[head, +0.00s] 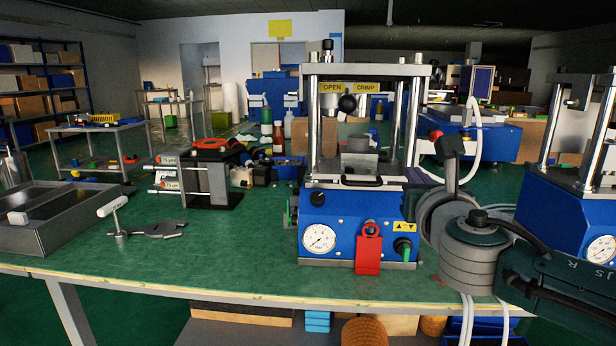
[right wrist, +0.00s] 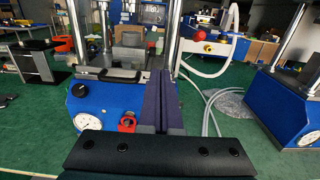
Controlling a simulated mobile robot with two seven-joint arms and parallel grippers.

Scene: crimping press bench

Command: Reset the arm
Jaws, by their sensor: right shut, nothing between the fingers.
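My right arm (head: 480,240) reaches in from the right in the head view, in front of the bench and beside the blue press (head: 345,215). My right gripper (head: 449,145) is raised just right of the press, shut and empty. In the right wrist view its dark fingers (right wrist: 160,78) lie together, with the press (right wrist: 105,98) behind and to the left. I see no contact with the press, but the exact gap is hard to judge. My left arm and gripper are not in view.
A second blue press (head: 556,205) stands at the right, close to my arm. A white hose (head: 473,150) curves behind the gripper. A grey tray (head: 45,235), a white-handled tool (head: 118,215) and a black-and-grey stand (head: 207,180) are on the left. The green bench between is mostly clear.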

